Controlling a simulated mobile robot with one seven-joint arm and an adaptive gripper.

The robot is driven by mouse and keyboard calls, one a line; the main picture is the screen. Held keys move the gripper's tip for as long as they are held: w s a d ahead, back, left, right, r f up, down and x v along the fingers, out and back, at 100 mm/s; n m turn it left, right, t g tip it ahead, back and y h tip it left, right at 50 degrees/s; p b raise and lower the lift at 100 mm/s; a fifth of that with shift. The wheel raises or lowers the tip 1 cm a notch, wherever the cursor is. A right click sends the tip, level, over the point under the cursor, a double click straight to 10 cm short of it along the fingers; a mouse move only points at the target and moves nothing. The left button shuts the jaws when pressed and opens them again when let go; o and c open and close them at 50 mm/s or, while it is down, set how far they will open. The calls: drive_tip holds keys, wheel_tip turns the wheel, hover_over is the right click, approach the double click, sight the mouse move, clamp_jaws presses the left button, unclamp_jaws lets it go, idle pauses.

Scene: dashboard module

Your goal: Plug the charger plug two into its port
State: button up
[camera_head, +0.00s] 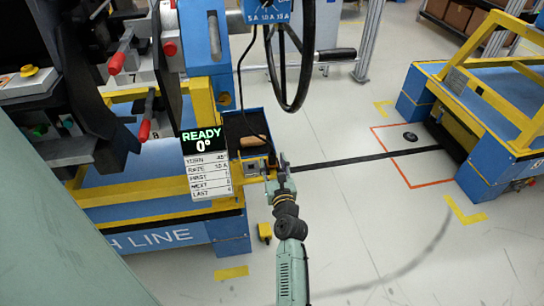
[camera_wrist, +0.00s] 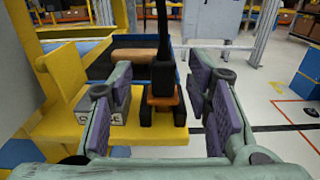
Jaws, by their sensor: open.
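My gripper (camera_head: 281,172) is open beside the yellow ledge in the head view. In the wrist view its two purple-padded fingers (camera_wrist: 162,85) stand apart. Between them in the picture is an upright black plug-like piece (camera_wrist: 162,73) with a brown-and-black foot, seemingly the charger plug; no number is readable on it. Neither finger visibly touches it. A small grey box (camera_wrist: 105,112) with partly hidden lettering sits on the yellow ledge (camera_wrist: 60,128), partly behind the left finger. I cannot make out a port opening.
A blue-rimmed dark tray (camera_head: 234,119) with a brown block is behind the ledge. A black cable (camera_head: 241,75) hangs above it. A READY sign (camera_head: 202,140) stands to the left, a steering wheel (camera_head: 309,60) above. Open floor (camera_head: 385,215) lies to the right.

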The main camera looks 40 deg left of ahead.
sight(273, 157)
drive_tip(key=shift+x, duration=2)
drive_tip(key=shift+w+d+r, duration=0.1)
drive_tip(key=shift+r, duration=0.1)
drive_tip(key=shift+c, duration=0.5)
clamp_jaws()
